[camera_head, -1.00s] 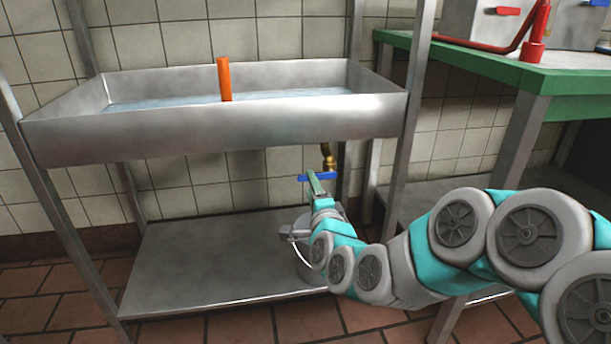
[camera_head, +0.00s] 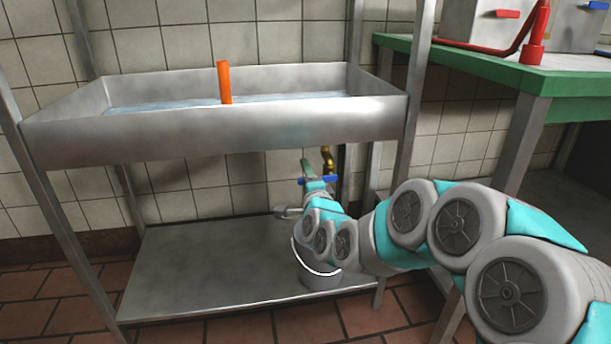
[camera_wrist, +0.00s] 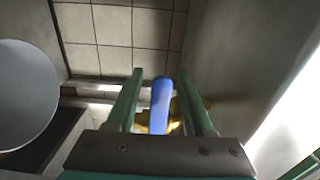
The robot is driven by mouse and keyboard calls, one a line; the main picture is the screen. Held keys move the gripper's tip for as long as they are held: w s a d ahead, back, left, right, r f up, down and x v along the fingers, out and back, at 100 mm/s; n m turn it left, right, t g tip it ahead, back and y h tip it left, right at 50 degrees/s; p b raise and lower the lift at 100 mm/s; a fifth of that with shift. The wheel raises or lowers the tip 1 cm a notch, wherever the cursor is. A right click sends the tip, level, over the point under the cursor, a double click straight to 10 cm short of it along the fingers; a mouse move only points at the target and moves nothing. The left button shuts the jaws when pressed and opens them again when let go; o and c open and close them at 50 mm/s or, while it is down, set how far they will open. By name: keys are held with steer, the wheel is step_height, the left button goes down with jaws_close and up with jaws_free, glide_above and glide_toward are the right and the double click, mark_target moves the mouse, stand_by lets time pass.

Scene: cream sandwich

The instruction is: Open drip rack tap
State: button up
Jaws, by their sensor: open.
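The drip rack's tap has a brass pipe (camera_head: 327,153) under the right part of the steel basin (camera_head: 215,135). Its blue handle (camera_head: 331,179) shows just below the pipe, partly behind my gripper (camera_head: 317,165). In the wrist view the blue handle (camera_wrist: 160,105) stands between the two green fingers of my gripper (camera_wrist: 162,78), with brass (camera_wrist: 182,114) behind it. The fingers are open, one on each side of the handle. I cannot tell whether either touches it.
A grey bucket (camera_head: 318,278) with a pale handle stands on the lower shelf (camera_head: 210,268), below my arm. An orange upright piece (camera_head: 224,82) stands in the basin. A green-topped table (camera_head: 480,66) with red parts is at right. The lower shelf's left side is clear.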

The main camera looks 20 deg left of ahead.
steer(key=shift+c, duration=0.4)
jaws_close()
stand_by(0.9)
